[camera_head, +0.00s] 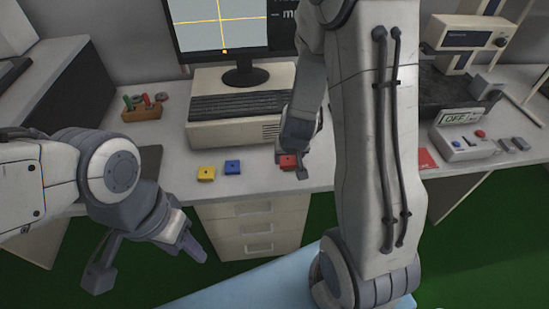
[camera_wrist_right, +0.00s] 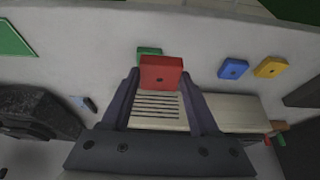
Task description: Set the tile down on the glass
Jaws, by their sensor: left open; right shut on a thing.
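A small red square tile (camera_head: 288,161) is between the fingers of my right gripper (camera_head: 293,168), over the front part of the desk. In the right wrist view the red tile (camera_wrist_right: 161,73) is upright between the two fingertips, and my right gripper (camera_wrist_right: 163,82) is shut on it. I cannot tell its height above the desk. My left gripper (camera_head: 150,268) is open and empty, at lower left in front of the desk. A pale blue flat surface (camera_head: 245,287) lies low at the bottom of the head view; I cannot tell whether it is the glass.
A yellow tile (camera_head: 206,173) and a blue tile (camera_head: 232,167) lie left of the red one. A green tile (camera_wrist_right: 149,51) shows partly behind it. A computer (camera_head: 232,128), a wooden block with coloured pegs (camera_head: 143,110) and a control box (camera_head: 470,145) stand on the desk.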

